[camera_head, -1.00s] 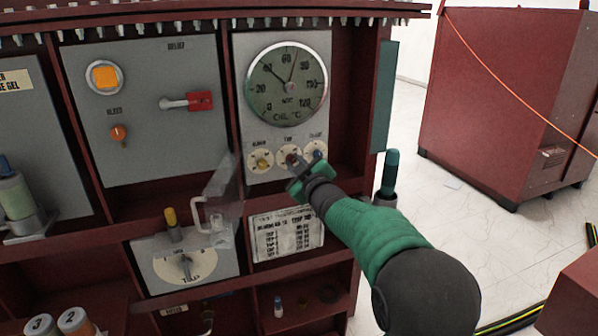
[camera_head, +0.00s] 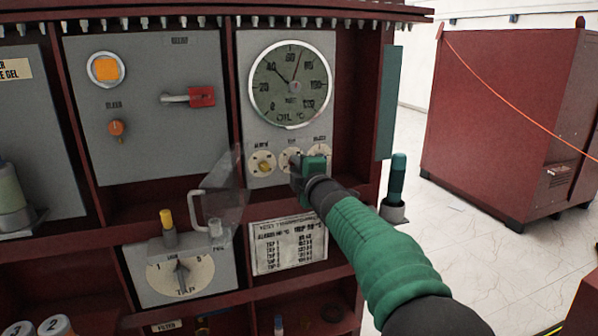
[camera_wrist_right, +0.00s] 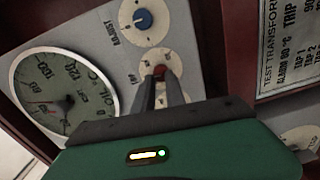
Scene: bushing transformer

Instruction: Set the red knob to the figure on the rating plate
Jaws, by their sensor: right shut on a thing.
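The red knob (camera_wrist_right: 160,72) sits on the middle round white dial below the oil gauge, labelled TRIP. My right gripper (camera_wrist_right: 163,84) is shut on the red knob, with its narrow fingers at the knob's sides. In the head view my right gripper (camera_head: 297,165) covers the knob and most of its dial, so the pointer setting cannot be read. The rating plate (camera_head: 262,262) is a white printed sheet below the dials. It also shows at the right of the wrist view (camera_wrist_right: 275,80), tilted and cut off. My left gripper is not in view.
A yellow knob (camera_head: 264,166) is left of the red one, and a blue knob (camera_wrist_right: 143,20) is on its other side. The oil gauge (camera_head: 291,85) is above. A clear hinged cover (camera_head: 222,185) stands out left of the dials, over a TAP dial (camera_head: 181,277).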

